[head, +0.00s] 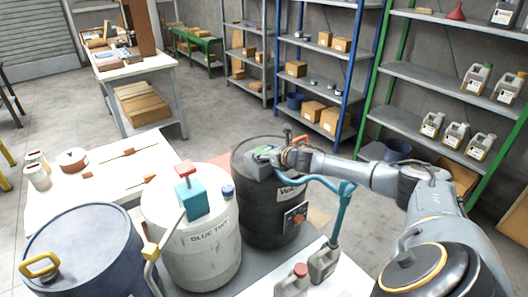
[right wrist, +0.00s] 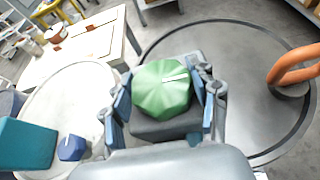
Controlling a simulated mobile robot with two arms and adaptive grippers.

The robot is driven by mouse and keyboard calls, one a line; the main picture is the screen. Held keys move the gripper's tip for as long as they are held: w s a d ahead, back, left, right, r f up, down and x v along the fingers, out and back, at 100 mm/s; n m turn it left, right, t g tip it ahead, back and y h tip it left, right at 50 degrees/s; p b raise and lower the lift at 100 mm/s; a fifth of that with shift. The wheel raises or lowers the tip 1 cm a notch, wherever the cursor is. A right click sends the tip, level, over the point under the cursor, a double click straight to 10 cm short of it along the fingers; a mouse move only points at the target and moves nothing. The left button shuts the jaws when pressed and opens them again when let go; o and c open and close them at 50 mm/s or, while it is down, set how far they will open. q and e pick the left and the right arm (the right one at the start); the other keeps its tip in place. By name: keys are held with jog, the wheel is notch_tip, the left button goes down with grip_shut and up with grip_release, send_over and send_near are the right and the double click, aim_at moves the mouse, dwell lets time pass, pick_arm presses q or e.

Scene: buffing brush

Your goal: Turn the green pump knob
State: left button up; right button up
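The green pump knob (right wrist: 162,88) is faceted, with a pale line on its top, and sits on a dark grey block. In the head view the green knob (head: 264,150) shows as a small patch on top of the black drum (head: 268,215). My right gripper (right wrist: 163,95) is over the drum lid with its fingers apart, one on each side of the knob. The fingers look close to the knob, with small gaps; contact is not clear. My left gripper is not in view.
An orange handle (right wrist: 293,68) rises from the lid beside the gripper. A teal pipe (head: 335,188) runs from the drum toward grey canisters (head: 323,262). A white drum (head: 203,250) with a teal pump box (head: 191,198) stands left, beside a blue drum (head: 85,255).

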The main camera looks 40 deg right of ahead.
jog(key=shift+c, duration=0.4)
jog(key=shift+m+h, duration=0.4)
jog(key=shift+h, duration=0.1)
